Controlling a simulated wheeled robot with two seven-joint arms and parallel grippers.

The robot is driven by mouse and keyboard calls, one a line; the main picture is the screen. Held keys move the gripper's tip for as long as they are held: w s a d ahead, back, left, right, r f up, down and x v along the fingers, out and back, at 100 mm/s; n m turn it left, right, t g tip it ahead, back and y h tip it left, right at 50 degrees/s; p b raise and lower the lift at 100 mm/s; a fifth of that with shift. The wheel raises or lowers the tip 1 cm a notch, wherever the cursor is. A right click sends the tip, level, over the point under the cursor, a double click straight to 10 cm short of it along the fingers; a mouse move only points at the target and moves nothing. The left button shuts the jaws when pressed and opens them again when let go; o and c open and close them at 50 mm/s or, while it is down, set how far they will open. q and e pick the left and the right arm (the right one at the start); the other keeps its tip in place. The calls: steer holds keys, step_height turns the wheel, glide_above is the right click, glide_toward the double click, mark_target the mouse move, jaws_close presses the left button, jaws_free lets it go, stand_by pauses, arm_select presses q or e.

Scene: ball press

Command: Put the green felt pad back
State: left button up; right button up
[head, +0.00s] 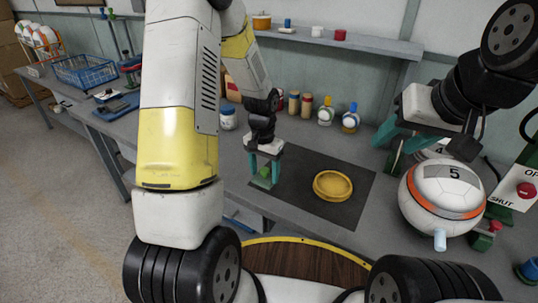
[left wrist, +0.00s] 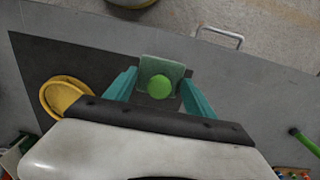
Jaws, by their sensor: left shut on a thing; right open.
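My left gripper (head: 264,178) is shut on a small green pad-like piece (head: 265,172) above the left part of a dark mat (head: 300,212) on the bench. In the left wrist view, the held piece (left wrist: 160,70) is a grey-green square with a bright green round knob, between the teal fingers of my left gripper (left wrist: 160,84). Whether it touches the mat is unclear. My right gripper (head: 422,143) is open, above the white ball marked 5 (head: 443,186), and holds nothing that I can see.
A yellow round dish (head: 333,185) lies on the mat and shows in the left wrist view (left wrist: 62,96). A control box with a red button (head: 526,190) stands at the right. Bottles (head: 350,118) line the back. A blue basket (head: 84,70) is far left.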

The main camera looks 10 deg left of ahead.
arm_select(q)
steer(key=w, duration=0.2)
steer(key=w+a, duration=0.2)
steer(key=w, duration=0.1)
steer(key=shift+w+f, duration=0.25)
steer(key=shift+w, duration=0.05)
steer(key=shift+w+a+f, duration=0.15)
steer(key=shift+w+f, duration=0.05)
steer(key=shift+f, duration=1.55)
steer(key=shift+f, duration=0.1)
steer(key=o, duration=1.3)
